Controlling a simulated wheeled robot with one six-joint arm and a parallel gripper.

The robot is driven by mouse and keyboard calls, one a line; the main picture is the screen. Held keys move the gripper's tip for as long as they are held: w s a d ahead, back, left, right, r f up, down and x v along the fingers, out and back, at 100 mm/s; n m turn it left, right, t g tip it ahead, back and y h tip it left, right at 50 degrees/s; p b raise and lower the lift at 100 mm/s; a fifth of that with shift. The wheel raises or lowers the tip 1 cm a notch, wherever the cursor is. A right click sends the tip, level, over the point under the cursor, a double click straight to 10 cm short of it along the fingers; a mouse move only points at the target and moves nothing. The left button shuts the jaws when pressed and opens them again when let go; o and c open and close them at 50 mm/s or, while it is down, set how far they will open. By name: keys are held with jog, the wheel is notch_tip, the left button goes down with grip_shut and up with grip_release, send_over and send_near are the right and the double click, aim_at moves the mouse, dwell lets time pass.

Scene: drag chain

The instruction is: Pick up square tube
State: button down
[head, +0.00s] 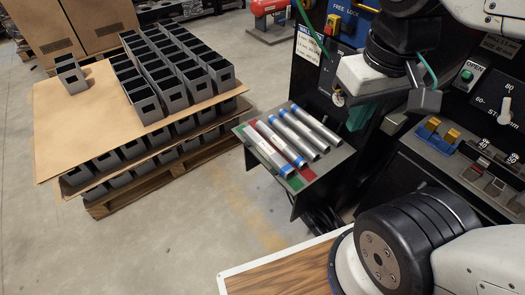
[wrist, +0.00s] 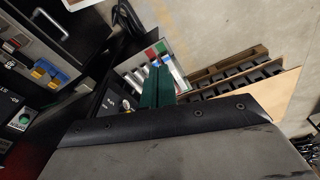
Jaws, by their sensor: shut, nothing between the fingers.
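Many grey square tubes with dark open tops stand upright in rows on a brown cardboard sheet on the pallet (head: 130,196); one group of square tubes (head: 165,72) fills the right of the top layer. A lower layer shows under the sheet. My gripper (head: 358,118) is right of the pallet, in front of the machine, its green fingers shut and empty. The fingers also show in the wrist view (wrist: 158,72), with the pallet (wrist: 240,65) beyond them, partly hidden.
A small table (head: 255,176) between pallet and machine holds several silver tubes with blue ends (head: 300,132). The machine panel (head: 318,50) stands close behind my gripper. Cardboard boxes (head: 75,25) stand behind the pallet. The floor (head: 180,235) in front is clear.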

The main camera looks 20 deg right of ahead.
dwell(0.4)
jog(key=c, duration=1.6)
grip_release()
jog(key=shift+c, duration=0.2)
jog(key=o, duration=0.5)
jog(key=shift+w+f, duration=0.15)
jog(key=shift+f, duration=0.15)
jog(key=n, duration=0.3)
send_over(267, 148)
jog(key=f, duration=3.6)
jog(key=shift+s+a+f, duration=0.1)
jog(key=shift+s, duration=0.1)
jog(key=shift+w+f, duration=0.1)
jog(key=shift+f, duration=0.25)
jog(key=shift+w+f, duration=0.2)
jog(key=shift+f, duration=3.25)
